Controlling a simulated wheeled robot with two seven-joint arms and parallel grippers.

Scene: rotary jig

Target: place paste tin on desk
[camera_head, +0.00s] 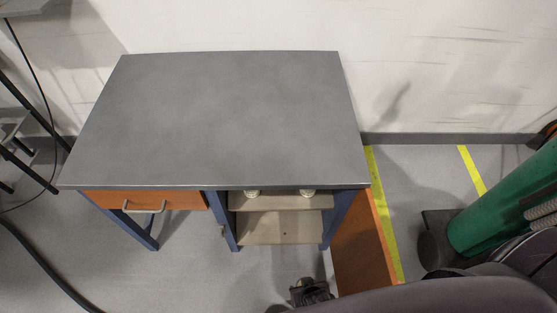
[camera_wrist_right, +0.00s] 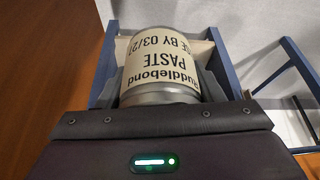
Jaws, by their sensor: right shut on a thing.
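The paste tin (camera_wrist_right: 160,68) is a metal can with a cream label reading "Ruddlebond PASTE", upside down in the right wrist view. My right gripper (camera_wrist_right: 166,86) is shut on it, a grey finger at each side. The open cabinet of the desk shows behind the tin. In the head view a dark part of my right arm shows low in front of the cabinet, and I cannot make out the held tin there for sure. The desk (camera_head: 230,115) has a bare grey top. My left gripper is not in view.
Two pale round things (camera_head: 252,193) (camera_head: 307,192) show partly under the desktop's front edge, above the cabinet shelf (camera_head: 282,203). The orange cabinet door (camera_head: 362,245) stands open at the right. An orange drawer (camera_head: 145,200) is shut. A green cylinder (camera_head: 500,205) stands far right.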

